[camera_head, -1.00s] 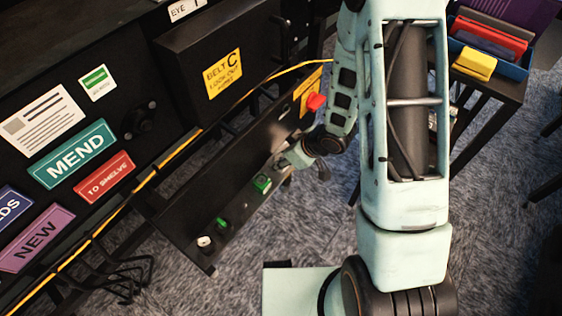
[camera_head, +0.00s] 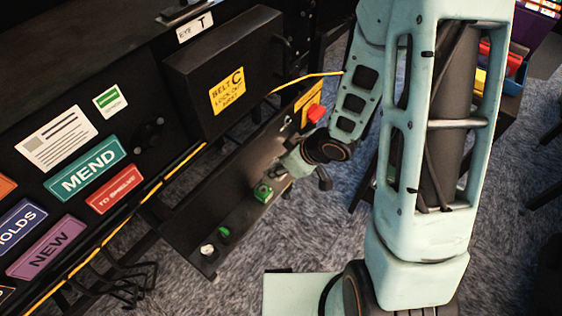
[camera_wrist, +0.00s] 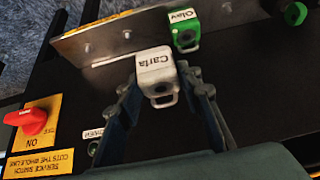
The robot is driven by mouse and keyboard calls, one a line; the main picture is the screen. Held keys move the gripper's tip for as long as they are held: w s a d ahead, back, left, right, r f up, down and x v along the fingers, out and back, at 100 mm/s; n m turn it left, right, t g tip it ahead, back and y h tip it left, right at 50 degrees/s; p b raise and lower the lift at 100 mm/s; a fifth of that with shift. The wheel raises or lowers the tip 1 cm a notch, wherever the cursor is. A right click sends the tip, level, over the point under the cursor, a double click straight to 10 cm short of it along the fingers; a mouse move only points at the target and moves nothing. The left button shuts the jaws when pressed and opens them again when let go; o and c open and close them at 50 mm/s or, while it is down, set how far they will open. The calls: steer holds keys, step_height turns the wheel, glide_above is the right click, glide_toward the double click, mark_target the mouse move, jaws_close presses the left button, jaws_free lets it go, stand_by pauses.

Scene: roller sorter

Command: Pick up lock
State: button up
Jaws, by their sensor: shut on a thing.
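A white padlock marked "Carla" (camera_wrist: 154,68) sits between the fingertips of my gripper (camera_wrist: 157,84) in the wrist view. My gripper is shut on it, one finger on each side. The lock lies at the edge of a metal strip (camera_wrist: 125,38) with holes; I cannot tell whether it is still hooked there. A green padlock marked "Olav" (camera_wrist: 184,30) hangs on the strip just to the right, apart from my fingers. In the head view my gripper (camera_head: 290,165) is over the dark shelf, the white lock is not clear, and the green lock (camera_head: 263,192) is beside it.
A red rotary switch (camera_wrist: 33,121) on an orange label is left of my gripper. A green button (camera_head: 222,232) and a white one (camera_head: 207,249) sit lower on the dark shelf (camera_head: 238,213). Carpet is clear in front.

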steer(key=shift+s+a+r+p, duration=0.15)
steer(key=shift+s+r+p, duration=0.3)
steer(key=shift+r+p, duration=0.15)
steer(key=p, duration=0.1)
steer(key=s+p, duration=0.1)
steer(key=p, duration=0.1)
steer(key=shift+a+r, duration=0.25)
steer(key=shift+r, duration=0.05)
steer(key=s+a+r+p, duration=0.1)
steer(key=s+r+p, duration=0.6)
steer(key=p, duration=1.2)
steer(key=shift+a+r, duration=0.15)
steer(key=shift+a, duration=0.1)
